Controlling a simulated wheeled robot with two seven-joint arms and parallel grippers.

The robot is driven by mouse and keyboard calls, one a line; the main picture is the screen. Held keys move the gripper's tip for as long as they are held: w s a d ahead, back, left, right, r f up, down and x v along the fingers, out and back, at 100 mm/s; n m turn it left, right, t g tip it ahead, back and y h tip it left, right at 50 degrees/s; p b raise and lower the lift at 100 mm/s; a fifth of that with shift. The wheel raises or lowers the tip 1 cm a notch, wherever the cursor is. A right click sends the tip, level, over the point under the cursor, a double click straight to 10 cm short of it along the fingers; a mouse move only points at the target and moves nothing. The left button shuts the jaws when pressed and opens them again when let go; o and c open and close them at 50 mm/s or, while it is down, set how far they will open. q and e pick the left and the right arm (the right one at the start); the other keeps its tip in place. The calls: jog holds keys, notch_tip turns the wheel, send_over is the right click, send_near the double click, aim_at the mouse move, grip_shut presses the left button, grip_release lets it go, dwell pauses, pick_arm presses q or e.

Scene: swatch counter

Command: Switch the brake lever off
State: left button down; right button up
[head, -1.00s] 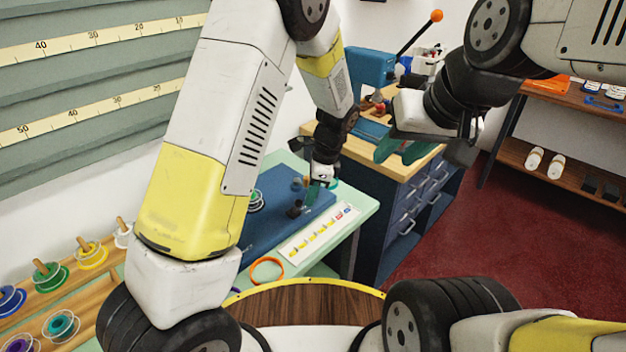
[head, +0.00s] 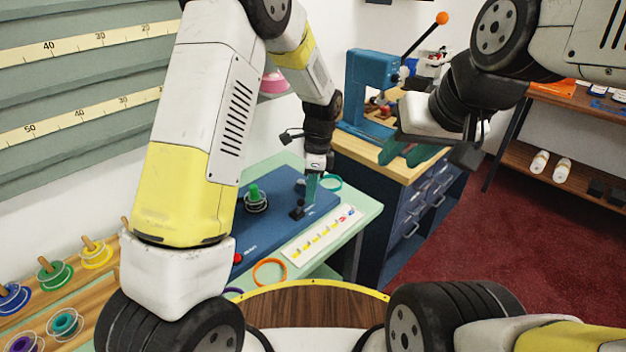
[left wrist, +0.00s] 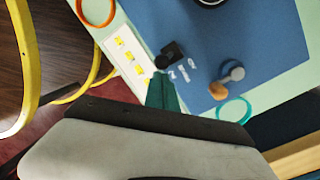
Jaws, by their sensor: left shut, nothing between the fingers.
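The blue board (head: 262,232) lies on the pale green counter. A small black lever block (head: 297,212), which I take to be the brake lever, stands on it. The lever block also shows in the left wrist view (left wrist: 172,54), beside white lettering too small to read surely. My left gripper (head: 311,190) is shut and empty, its green fingers pointing down close by the lever. In the left wrist view its fingertips (left wrist: 161,80) are just beside the black block; I cannot tell whether they touch. My right gripper (head: 408,152) is open and empty, above the wooden bench, away from the board.
A grey crank with an orange-brown knob (left wrist: 219,89) is close to the lever. A blue press (head: 375,78) stands behind.

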pick_arm(q)
jog(key=w+a+g+h, duration=0.2)
jog(key=shift+a+r+h, duration=0.1)
jog(key=shift+r+h, duration=0.1)
jog(key=shift+h, duration=0.1)
jog(key=w+g+h, duration=0.1)
jog(key=a+g+h, duration=0.1)
jog(key=shift+w+a+f+g, duration=0.1)
jog(key=shift+w+a+g, duration=0.15)
jog(key=shift+w+g, duration=0.1)
jog(key=shift+s+m, duration=0.1)
jog(key=shift+m, duration=0.2)
jog(key=shift+r, duration=0.9)
jog(key=v, duration=0.7)
jog(key=shift+r, duration=0.35)
